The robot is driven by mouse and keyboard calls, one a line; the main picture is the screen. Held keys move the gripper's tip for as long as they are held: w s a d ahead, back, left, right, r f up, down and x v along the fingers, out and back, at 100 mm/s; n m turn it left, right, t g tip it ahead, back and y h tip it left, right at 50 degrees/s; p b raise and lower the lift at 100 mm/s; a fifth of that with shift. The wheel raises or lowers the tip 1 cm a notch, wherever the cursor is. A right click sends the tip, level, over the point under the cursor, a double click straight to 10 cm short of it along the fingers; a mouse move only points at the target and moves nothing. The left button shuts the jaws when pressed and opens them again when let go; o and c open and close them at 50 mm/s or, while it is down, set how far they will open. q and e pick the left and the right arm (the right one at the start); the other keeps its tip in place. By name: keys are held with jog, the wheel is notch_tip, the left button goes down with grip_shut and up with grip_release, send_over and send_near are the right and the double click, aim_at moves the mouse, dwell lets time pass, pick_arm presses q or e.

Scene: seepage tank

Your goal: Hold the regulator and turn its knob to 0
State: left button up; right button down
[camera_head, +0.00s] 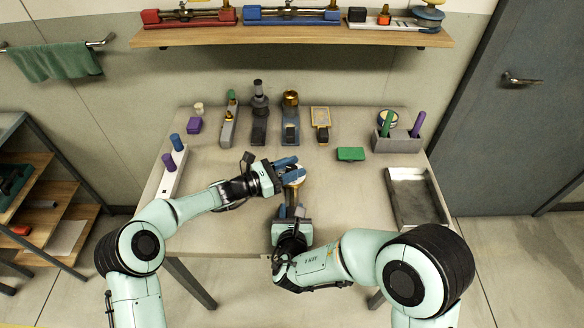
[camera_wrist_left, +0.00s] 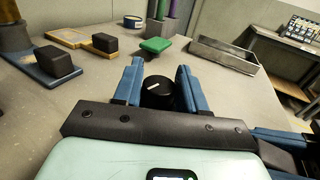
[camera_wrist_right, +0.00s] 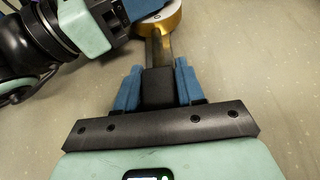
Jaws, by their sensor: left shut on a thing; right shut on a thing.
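The regulator (camera_wrist_right: 174,22) has a round brass-coloured body and a dark handle, seen in the right wrist view. In the head view its body (camera_head: 296,178) shows partly, just below my left fingers. My right gripper (camera_head: 292,211) is shut on the black grip of the handle (camera_wrist_right: 158,88). The regulator's black knob (camera_wrist_left: 157,92) has a white pointer mark and sits between the blue fingers of my left gripper (camera_head: 289,168). My left gripper is shut on it. The scale around the knob is hidden, so I cannot read its setting.
Below us is a grey table (camera_head: 230,225). Several fittings stand along its back, including a yellow card-like piece (camera_head: 320,117). A green block (camera_head: 351,154), a pen holder (camera_head: 396,142) and a shallow metal tray (camera_head: 417,200) lie to the right. A white rack (camera_head: 169,182) stands left.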

pick_arm(q)
jog(key=shift+r+n+t+y, duration=0.1)
jog(key=shift+n+t+y, duration=1.4)
jog(key=shift+t, duration=0.6)
jog(key=o, duration=1)
jog(key=shift+c, duration=0.2)
jog(key=v, duration=1.2)
jog(key=shift+s, duration=0.1)
